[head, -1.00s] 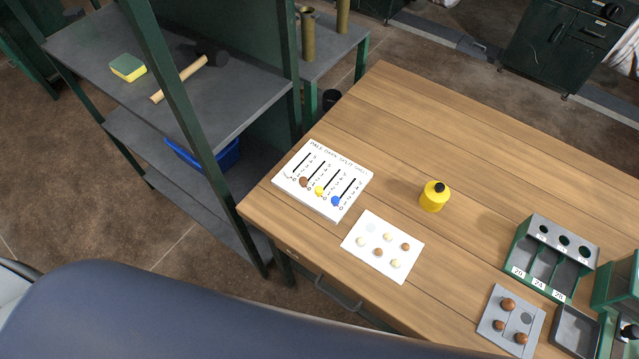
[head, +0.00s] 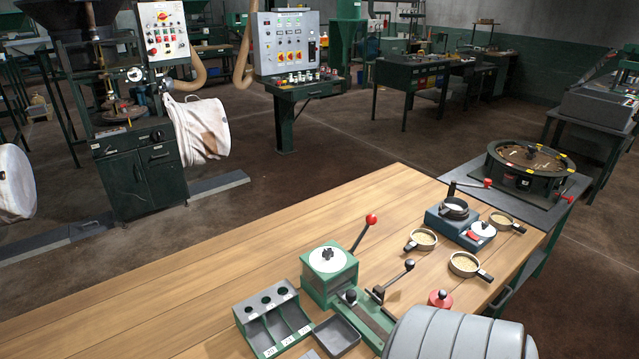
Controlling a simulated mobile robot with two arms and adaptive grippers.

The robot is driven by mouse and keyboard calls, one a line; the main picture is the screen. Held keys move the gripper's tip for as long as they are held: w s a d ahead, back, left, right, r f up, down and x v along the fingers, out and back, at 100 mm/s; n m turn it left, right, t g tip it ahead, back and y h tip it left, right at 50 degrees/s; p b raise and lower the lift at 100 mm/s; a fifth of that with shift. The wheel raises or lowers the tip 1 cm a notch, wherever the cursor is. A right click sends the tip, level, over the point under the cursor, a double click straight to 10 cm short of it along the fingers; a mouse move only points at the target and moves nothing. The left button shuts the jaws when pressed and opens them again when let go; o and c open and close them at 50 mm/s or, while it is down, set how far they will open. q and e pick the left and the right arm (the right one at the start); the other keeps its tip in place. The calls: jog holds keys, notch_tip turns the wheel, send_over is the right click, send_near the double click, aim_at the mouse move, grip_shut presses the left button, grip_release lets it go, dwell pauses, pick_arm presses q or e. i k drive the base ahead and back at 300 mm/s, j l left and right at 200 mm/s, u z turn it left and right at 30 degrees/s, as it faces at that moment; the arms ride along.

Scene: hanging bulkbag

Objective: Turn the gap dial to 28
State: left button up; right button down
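A green device (head: 329,284) stands on the wooden table. A white round dial plate (head: 327,259) with a dark knob at its centre lies on its top; its markings are too small to read. I cannot tell for sure that this is the gap dial. A lever with a red ball (head: 372,220) rises beside it. Neither of my grippers is in view. A grey ribbed rounded part at the bottom right looks like my own arm and hides part of the table edge.
A green three-slot rack (head: 271,318) and a grey tray (head: 336,336) sit beside the device. Sieve pans (head: 465,264), a small scale (head: 482,231) and a red knobbed piece (head: 440,298) stand to the right. The table's left part (head: 150,315) is clear. A control cabinet (head: 290,45) stands behind.

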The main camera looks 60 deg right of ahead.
aim_at(327, 254)
jog(key=z, duration=2)
